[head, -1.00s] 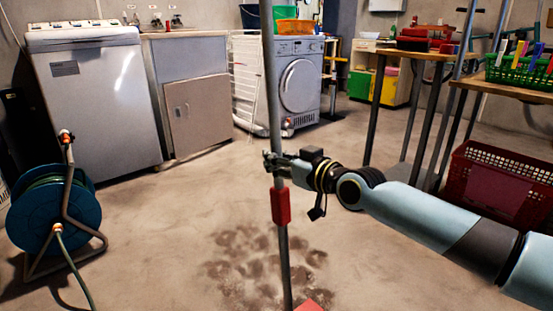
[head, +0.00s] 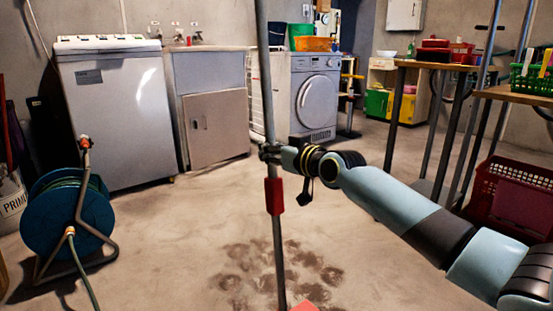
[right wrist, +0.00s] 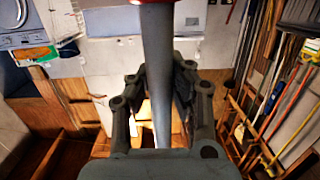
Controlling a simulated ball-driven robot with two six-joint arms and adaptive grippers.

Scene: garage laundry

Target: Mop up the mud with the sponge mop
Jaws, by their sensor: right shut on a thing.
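The sponge mop's grey pole (head: 279,250) stands nearly upright in the middle of the head view, with a red sleeve (head: 274,196) partway down. A small red part (head: 304,306) shows at the bottom edge, and the rest of the mop's lower end is out of view. My right gripper (head: 270,152) is shut around the pole above the red sleeve. In the right wrist view the pole (right wrist: 160,65) passes between its fingers. The mud (head: 310,270) is a patch of brown spots on the floor, behind and beside the lower pole. My left gripper is not in view.
A teal hose reel (head: 62,215) stands at the left with its hose on the floor. A white top-loading machine (head: 115,110), a sink cabinet (head: 215,130) and a front-loading washer (head: 315,95) line the back. A red crate (head: 505,195) is at the right.

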